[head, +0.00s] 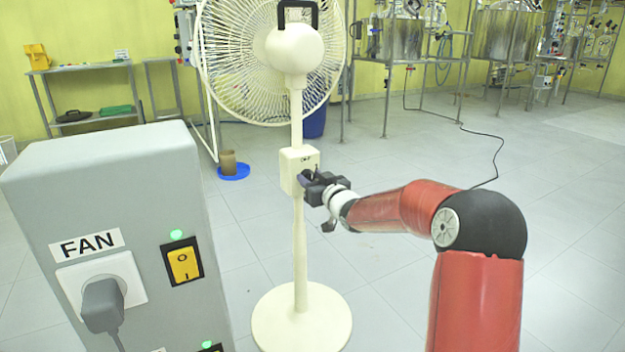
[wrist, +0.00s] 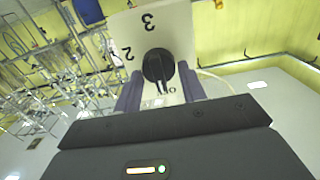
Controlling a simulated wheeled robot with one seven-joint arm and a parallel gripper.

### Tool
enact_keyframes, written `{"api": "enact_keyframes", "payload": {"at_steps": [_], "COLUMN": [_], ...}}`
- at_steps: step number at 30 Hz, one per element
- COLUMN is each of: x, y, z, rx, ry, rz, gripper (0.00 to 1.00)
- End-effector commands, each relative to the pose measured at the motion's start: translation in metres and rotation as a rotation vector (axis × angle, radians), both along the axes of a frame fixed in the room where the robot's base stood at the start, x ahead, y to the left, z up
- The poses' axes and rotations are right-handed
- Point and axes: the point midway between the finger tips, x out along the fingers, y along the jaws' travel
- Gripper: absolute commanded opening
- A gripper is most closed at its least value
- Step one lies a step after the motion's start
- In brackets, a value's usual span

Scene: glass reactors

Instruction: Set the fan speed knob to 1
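The white pedestal fan (head: 300,318) stands on the floor, with its control box (head: 298,160) midway up the pole. In the wrist view the box's face (wrist: 183,30) carries a round black knob (wrist: 158,64). The digits 3 and 2 show above and to the upper left of the knob, and a partly covered OFF label shows just below it. The knob's pointer faces down in the picture, towards OFF. No 1 is visible. My gripper (head: 308,182) is at the box; in the wrist view its purple fingers (wrist: 160,90) are apart, one on each side of the knob, with gaps visible.
A grey cabinet (head: 110,190) labelled FAN stands at the left, with a plug in its socket (head: 103,300) and a yellow switch (head: 184,264) below a green light. Glass reactors on metal frames (head: 400,40) stand at the back.

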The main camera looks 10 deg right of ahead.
Motion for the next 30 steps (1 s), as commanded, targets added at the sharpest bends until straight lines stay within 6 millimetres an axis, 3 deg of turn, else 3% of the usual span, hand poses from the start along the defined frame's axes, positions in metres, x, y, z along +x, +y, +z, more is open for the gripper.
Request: {"api": "enact_keyframes", "payload": {"at_steps": [1,6,17,30], "x": [-0.0001,-0.0002,0.0000,0.0007], "y": [-0.0001,-0.0001,-0.0007,-0.0030], "z": [0.0000,0.0000,0.0015,0.0019], "rx": [0.000,0.000,0.071,0.413], "ry": [0.000,0.000,0.023,0.136], "rz": [0.000,0.000,0.000,0.000], "gripper": [0.34,0.14,0.14,0.14]}}
